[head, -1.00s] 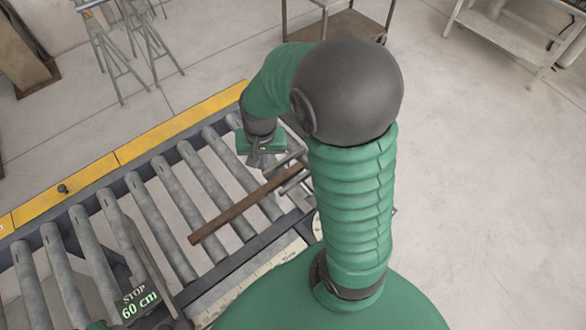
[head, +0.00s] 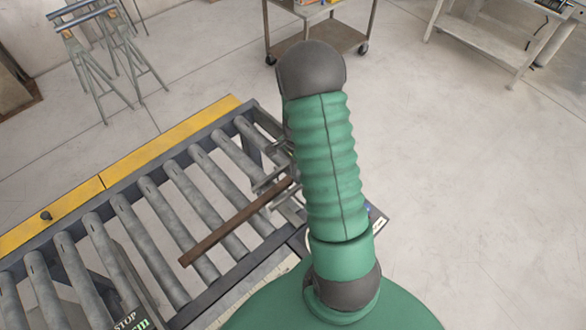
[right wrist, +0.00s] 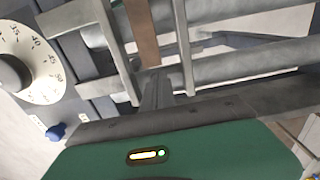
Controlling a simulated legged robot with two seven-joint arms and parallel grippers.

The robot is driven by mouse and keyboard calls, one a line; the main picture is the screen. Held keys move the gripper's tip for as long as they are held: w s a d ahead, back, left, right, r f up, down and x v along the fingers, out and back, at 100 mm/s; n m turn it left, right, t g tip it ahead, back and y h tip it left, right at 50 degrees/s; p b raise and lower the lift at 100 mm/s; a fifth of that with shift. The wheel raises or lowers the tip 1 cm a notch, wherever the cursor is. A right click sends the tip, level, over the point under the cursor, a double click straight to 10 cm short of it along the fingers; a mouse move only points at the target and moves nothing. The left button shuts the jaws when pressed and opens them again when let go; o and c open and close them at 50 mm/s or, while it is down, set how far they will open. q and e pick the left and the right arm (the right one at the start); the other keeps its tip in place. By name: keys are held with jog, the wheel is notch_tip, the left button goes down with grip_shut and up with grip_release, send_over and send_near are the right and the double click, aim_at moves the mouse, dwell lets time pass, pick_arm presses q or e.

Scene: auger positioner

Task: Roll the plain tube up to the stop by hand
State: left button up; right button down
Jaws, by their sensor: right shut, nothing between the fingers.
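The plain tube, a brown bar (head: 235,222), lies on the grey rollers (head: 145,245), slanting from lower left to upper right. Its far right end goes behind my right arm in the head view. The stop (head: 128,320), a dark plate lettered "STOP", is at the bottom edge, left of the tube's near end with a gap between. In the right wrist view my right gripper (right wrist: 155,82) is shut and empty, its fingers close to the end of the tube (right wrist: 141,30). Whether they touch it I cannot tell. My left gripper is out of view.
Metal bars (right wrist: 182,45) flank the tube's end. A round dial (right wrist: 35,75) and a blue knob (right wrist: 57,131) are at left in the wrist view. A yellow rail (head: 140,165) edges the conveyor. Trestles (head: 100,60) and a cart (head: 320,30) stand behind on open floor.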

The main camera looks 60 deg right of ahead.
aim_at(267, 195)
jog(key=shift+a+f, duration=0.1)
jog(key=shift+a, duration=0.2)
jog(key=w+a, duration=0.1)
jog(key=a, duration=0.2)
jog(key=a+p, duration=0.1)
jog(key=a, duration=0.3)
jog(key=w+a+p, duration=0.1)
jog(key=a, duration=0.2)
jog(key=shift+w+a, duration=0.3)
jog(key=shift+a, duration=0.5)
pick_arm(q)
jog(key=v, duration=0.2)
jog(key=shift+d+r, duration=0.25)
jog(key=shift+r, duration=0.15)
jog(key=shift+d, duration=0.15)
pick_arm(e)
jog(key=shift+d, duration=0.1)
